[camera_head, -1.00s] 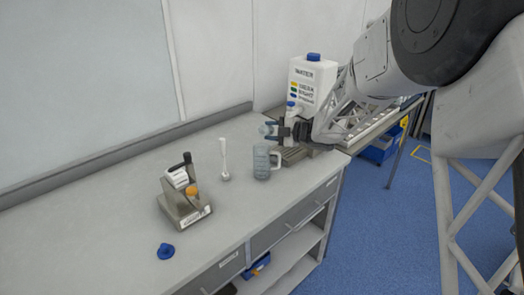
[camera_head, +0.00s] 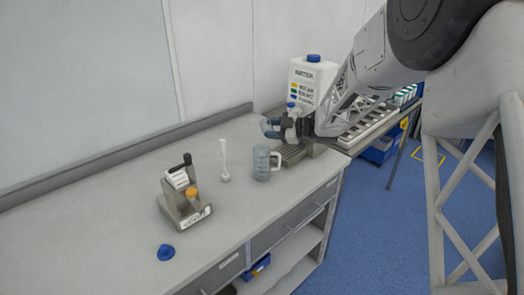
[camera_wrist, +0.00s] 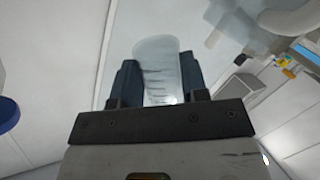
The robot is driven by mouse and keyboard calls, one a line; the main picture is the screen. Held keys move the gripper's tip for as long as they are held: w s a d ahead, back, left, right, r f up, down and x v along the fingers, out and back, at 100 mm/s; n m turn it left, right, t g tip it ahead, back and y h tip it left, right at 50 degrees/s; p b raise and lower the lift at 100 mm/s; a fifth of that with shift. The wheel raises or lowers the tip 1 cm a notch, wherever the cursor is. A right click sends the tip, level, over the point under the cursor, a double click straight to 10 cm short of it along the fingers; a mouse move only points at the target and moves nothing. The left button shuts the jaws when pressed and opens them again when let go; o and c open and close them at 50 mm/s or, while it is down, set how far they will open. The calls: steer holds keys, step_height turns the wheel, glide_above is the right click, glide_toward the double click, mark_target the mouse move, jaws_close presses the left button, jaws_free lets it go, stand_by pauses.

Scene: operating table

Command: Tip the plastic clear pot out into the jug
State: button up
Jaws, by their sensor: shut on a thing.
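My gripper (camera_head: 284,130) is shut on the clear plastic pot (camera_wrist: 158,68), which shows between the two dark fingers in the wrist view. In the head view the pot (camera_head: 266,124) pokes out left of the fingers, above the counter. It looks tilted, lying towards its side. The jug (camera_head: 261,163) is a clear, grey-blue mug shape with a handle on its right. It stands upright on the counter, below and slightly left of my gripper. I cannot tell whether the pot holds anything.
A white water container (camera_head: 313,85) with a blue cap stands behind my gripper. A thin white upright tool (camera_head: 224,160) is left of the jug. A metal stand (camera_head: 185,199) with an orange-capped item and a blue cap (camera_head: 166,252) are nearer the front left.

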steer(key=shift+w+d+f+m, duration=0.2)
steer(key=shift+w+m, duration=0.2)
steer(key=shift+w+d+f+m+g+y, duration=0.25)
steer(key=shift+w+f+m, duration=0.35)
steer(key=shift+f+m, duration=0.3)
steer(key=shift+w+d+f+m+g+y, duration=0.2)
steer(key=shift+w+f+m+g, duration=0.15)
steer(key=shift+w+f+m, duration=0.55)
steer(key=shift+w+d+f+m+g+y, duration=0.25)
steer(key=shift+f+m, duration=0.35)
steer(key=shift+f, duration=0.6)
